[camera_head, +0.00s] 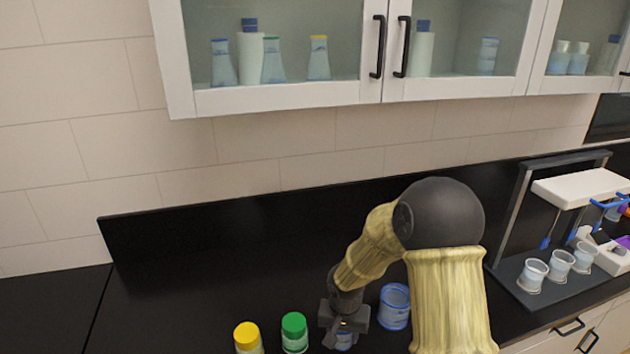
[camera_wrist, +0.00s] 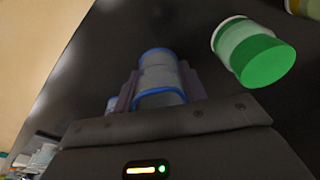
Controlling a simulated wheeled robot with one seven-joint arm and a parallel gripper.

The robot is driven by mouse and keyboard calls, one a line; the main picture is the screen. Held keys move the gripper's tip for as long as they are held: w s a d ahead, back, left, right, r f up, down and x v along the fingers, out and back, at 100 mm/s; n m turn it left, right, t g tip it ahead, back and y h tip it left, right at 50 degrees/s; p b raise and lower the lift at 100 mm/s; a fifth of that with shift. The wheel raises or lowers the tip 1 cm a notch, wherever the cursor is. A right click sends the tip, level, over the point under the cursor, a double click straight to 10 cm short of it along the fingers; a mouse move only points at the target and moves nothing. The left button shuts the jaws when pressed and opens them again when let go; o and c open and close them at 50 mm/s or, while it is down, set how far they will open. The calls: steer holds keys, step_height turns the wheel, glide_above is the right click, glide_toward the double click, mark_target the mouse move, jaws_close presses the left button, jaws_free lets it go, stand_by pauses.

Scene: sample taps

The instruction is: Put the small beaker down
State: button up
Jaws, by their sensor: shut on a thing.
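My gripper (camera_head: 340,328) is low over the black counter in the head view, between the green-capped bottle and a blue-rimmed beaker. It is shut on the small beaker (camera_head: 346,343), which is mostly hidden by the gripper there. In the wrist view the small beaker (camera_wrist: 158,72), clear with blue rims, sits between the two fingers. I cannot tell whether its base touches the counter.
A blue-rimmed beaker (camera_head: 395,306) stands just right of my gripper. A green-capped bottle (camera_head: 294,331) and a yellow-capped bottle (camera_head: 247,338) stand to the left. A dark rack (camera_head: 537,295) with several small beakers is at the right. The counter (camera_head: 190,290) behind the bottles is clear.

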steer(key=d+f, duration=0.1)
steer(key=d, duration=0.2)
steer(key=w+d+f+n, duration=0.1)
steer(key=d+f, duration=0.1)
steer(key=d, duration=0.1)
steer(key=w+d+f+n, duration=0.1)
steer(key=d, duration=0.1)
steer(key=shift+w+d+f, duration=0.15)
steer(key=shift+d+f, duration=0.15)
steer(key=shift+d, duration=0.1)
steer(key=shift+a, duration=0.25)
steer(key=shift+d, duration=0.25)
steer(key=shift+s, duration=0.2)
steer(key=shift+a, duration=0.15)
steer(key=shift+s, duration=0.1)
